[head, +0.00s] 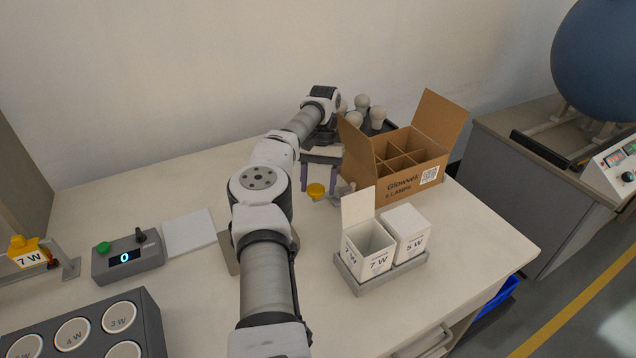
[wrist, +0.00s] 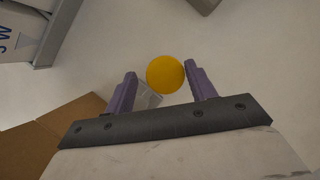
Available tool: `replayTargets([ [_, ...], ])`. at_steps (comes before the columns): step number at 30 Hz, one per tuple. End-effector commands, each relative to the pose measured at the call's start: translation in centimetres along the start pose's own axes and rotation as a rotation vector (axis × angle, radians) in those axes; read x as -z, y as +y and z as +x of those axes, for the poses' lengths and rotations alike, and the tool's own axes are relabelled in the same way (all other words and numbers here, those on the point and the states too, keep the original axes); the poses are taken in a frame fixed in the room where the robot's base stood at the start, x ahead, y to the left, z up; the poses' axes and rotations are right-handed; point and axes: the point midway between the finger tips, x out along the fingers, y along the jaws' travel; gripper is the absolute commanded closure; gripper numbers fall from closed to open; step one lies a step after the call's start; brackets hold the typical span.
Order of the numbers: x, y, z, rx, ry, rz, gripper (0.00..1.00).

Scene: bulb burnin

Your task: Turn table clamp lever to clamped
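The table clamp lever shows as a round yellow knob (head: 316,191) just behind the middle of the table, with a small grey metal part (head: 342,191) beside it. In the wrist view the yellow knob (wrist: 165,74) lies between the two purple fingertips of my gripper (wrist: 160,73). My gripper (head: 318,184) is open, points down and holds nothing. Clear gaps show at the fingers, and I cannot tell how far above the knob they are. Much of the lever's arm is hidden, so its angle is unclear.
A cardboard box with dividers (head: 405,178) stands close right of my gripper, with pale bulbs (head: 361,103) behind it. Two white cartons (head: 408,232) stand in a grey tray (head: 388,279) in front. A control box (head: 128,260) and white pad (head: 188,232) are left.

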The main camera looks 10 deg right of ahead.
Motion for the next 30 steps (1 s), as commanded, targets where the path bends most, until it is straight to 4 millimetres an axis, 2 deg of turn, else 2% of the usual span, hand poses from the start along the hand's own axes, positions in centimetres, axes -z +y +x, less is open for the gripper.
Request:
replayTargets([
  [10, 0.0, 0.0, 0.0, 0.001, -0.003, -0.001, 0.35],
  [14, -0.3, -0.1, -0.7, 0.001, -0.002, -0.001, 0.35],
  [17, -0.9, -0.1, -2.2, 0.002, 0.001, -0.002, 0.35],
  [30, -5.4, 0.0, -13.1, 0.004, 0.0, -0.002, 0.35],
])
